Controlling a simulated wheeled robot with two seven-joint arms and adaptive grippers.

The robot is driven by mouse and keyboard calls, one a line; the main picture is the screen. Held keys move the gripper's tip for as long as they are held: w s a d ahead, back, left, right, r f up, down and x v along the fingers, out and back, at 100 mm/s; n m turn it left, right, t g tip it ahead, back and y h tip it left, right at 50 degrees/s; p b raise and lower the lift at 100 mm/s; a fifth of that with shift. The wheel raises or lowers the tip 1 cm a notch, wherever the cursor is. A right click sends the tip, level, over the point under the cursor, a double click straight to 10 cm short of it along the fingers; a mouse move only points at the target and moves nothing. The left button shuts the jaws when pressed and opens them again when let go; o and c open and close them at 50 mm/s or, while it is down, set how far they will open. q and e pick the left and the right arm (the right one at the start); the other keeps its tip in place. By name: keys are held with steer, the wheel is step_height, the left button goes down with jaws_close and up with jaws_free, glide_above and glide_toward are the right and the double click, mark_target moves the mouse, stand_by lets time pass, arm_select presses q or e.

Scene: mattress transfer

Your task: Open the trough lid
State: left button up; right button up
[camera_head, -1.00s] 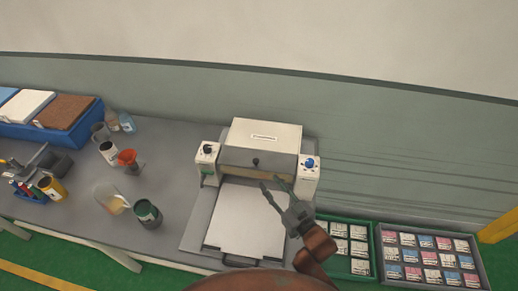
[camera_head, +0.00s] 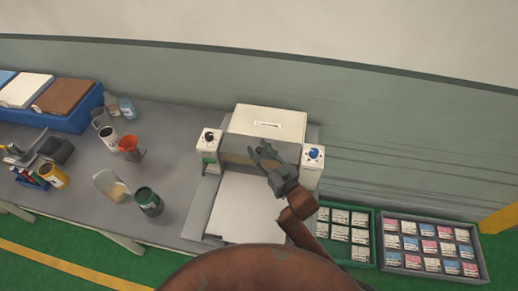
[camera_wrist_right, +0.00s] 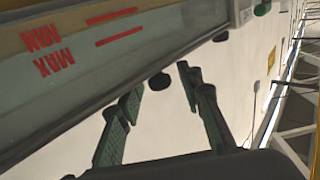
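The trough machine has a white lid (camera_head: 272,121) above a grey front panel (camera_head: 238,148); the lid looks closed. My right gripper (camera_head: 258,151) is in front of that panel, near where its dark knob sits, and covers the spot. In the right wrist view, my right gripper (camera_wrist_right: 155,98) has its green fingers spread, with a dark round knob (camera_wrist_right: 159,81) beyond and between the tips. I see no contact. A trough wall (camera_wrist_right: 80,55) with red MAX and MIN marks fills the upper left. My left gripper is not in view.
A white plate (camera_head: 245,207) lies before the machine. Side posts carry a black knob (camera_head: 209,137) and a blue button (camera_head: 314,153). Cups, including a green can (camera_head: 149,201), stand at left. A green tray (camera_head: 347,250) and a grey tray (camera_head: 430,268) hold labelled packets at right.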

steer(key=shift+w+a, duration=0.1)
steer(key=shift+c, duration=0.7)
jaws_close()
